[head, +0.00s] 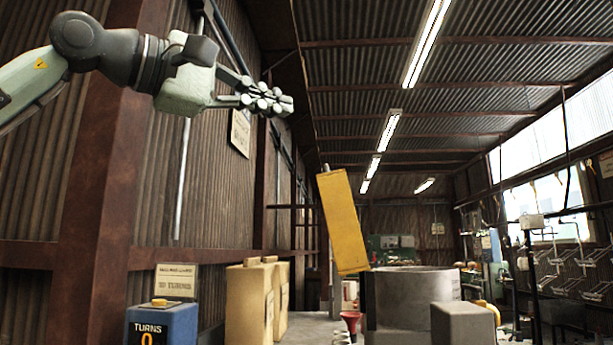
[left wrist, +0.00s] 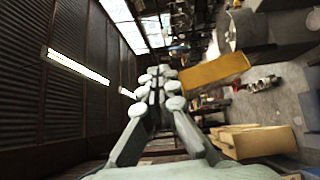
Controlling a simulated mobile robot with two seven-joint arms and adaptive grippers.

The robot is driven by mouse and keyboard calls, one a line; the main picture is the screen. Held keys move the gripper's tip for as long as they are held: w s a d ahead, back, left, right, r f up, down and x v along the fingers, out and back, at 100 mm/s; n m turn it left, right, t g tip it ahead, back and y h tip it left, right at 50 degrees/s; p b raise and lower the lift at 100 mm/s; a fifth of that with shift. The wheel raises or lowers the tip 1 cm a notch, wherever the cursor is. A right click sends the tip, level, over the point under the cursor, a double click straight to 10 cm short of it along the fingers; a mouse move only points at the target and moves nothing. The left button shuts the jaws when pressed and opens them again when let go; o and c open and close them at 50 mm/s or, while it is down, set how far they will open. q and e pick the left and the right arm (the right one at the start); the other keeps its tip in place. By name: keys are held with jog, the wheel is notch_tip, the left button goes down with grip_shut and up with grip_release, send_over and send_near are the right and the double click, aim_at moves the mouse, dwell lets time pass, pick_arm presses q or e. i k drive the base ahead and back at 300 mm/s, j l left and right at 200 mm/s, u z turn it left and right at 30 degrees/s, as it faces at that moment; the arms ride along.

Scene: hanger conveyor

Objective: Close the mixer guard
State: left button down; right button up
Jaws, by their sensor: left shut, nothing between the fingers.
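The mixer guard is a yellow panel (head: 342,222) standing up, slightly tilted, at the left side of the grey mixer drum (head: 413,300). The drum's top rim is not covered by it. In the left wrist view the guard (left wrist: 216,72) lies right of the fingers, with the drum (left wrist: 246,27) above it. My left gripper (head: 284,104) is shut and empty, up and to the left of the guard's top edge and apart from it. It also shows in the left wrist view (left wrist: 160,78). My right gripper is not in view.
A blue "TURNS" box (head: 161,325) and tan boxes or sacks (head: 250,300) stand low at the left. A grey block (head: 463,323) sits before the drum. A rusty post (head: 112,190) and corrugated wall are close on the left. The air around the guard's top looks clear.

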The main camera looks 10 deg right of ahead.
aim_at(350, 255)
jog(key=i, duration=1)
